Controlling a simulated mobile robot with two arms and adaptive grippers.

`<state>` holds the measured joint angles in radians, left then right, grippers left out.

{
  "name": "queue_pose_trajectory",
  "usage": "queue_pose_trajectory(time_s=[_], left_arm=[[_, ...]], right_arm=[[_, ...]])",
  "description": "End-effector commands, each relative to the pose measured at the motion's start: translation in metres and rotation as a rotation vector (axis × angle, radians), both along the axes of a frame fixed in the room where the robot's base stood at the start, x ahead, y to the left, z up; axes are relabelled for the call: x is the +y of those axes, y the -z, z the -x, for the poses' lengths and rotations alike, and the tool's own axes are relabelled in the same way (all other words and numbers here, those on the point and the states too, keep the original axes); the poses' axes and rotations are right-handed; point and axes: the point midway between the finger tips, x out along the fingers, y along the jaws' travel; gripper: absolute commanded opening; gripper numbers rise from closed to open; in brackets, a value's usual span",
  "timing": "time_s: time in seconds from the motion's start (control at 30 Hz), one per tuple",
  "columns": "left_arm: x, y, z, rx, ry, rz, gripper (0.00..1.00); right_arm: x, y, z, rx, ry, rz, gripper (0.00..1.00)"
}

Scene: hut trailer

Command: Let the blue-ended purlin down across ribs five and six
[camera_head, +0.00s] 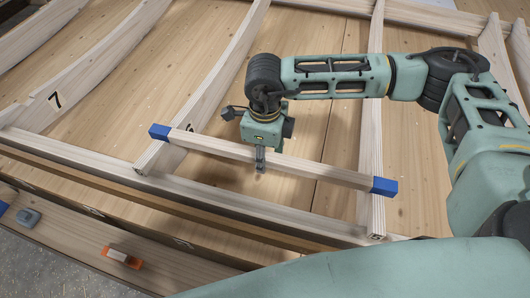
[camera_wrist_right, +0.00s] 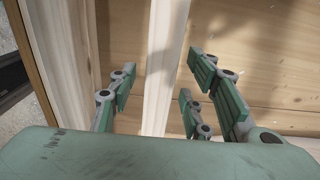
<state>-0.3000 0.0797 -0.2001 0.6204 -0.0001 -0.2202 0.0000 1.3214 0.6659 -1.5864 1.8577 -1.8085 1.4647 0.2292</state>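The purlin (camera_head: 310,170), a pale wooden bar with a blue left end (camera_head: 160,132) and a blue right end (camera_head: 384,187), lies across rib six (camera_head: 205,110) and rib five (camera_head: 371,110). Each blue end sticks out past its rib. I cannot tell for certain whether it touches both ribs. My right gripper (camera_head: 260,160) points down over the middle of the purlin. In the right wrist view, the purlin (camera_wrist_right: 166,65) passes between the fingers (camera_wrist_right: 158,95); they stand apart, with a gap showing on the left. My left gripper is not in view.
Rib seven (camera_head: 80,88) stands at the left. A long sill (camera_head: 90,167) runs along the ribs' near ends. An orange-and-white block (camera_head: 122,257) and a grey-blue object (camera_head: 28,217) lie on the front ledge. Bare wooden boards show between the ribs.

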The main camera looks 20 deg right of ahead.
Motion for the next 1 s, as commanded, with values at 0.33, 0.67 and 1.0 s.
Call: queue_pose_trajectory(time_s=[0.33, 0.67, 1.0], left_arm=[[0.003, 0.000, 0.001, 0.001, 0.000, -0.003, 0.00], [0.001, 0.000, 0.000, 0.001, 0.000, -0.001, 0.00], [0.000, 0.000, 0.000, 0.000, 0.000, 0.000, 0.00]], right_arm=[[0.000, -0.004, 0.000, 0.000, 0.000, 0.000, 0.46], [0.000, -0.065, 0.000, -0.003, -0.002, -0.001, 0.46], [0.000, -0.115, 0.000, 0.000, 0.000, 0.000, 0.46]])
